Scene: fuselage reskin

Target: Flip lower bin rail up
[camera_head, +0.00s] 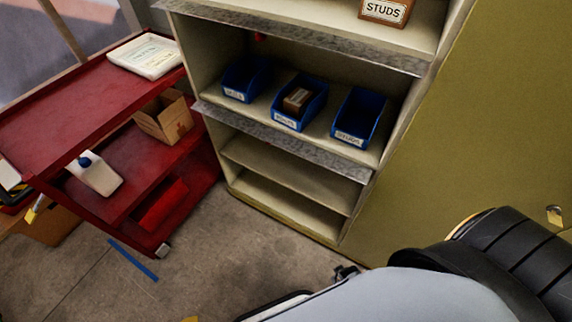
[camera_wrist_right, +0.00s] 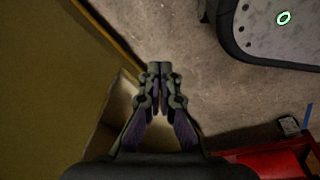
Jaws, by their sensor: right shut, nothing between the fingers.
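The lower bin rail (camera_head: 285,142) is a grey metal strip along the front edge of the shelf with the blue bins. It slants down to the right and lies below the bin fronts, not across them. My right gripper (camera_wrist_right: 160,70) is shut and empty in the right wrist view, pointing down over the floor beside the beige shelf unit. No rail shows between its fingers. In the head view my right arm fills the lower right, and a small dark part at its edge may be the gripper. My left gripper is not in view.
Three blue bins (camera_head: 357,118) stand on the middle shelf, the middle one holding a brown box (camera_head: 297,99). An upper rail (camera_head: 300,40) fronts the shelf above. A red cart (camera_head: 75,105) stands left of the unit. Concrete floor (camera_head: 225,265) is open in front.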

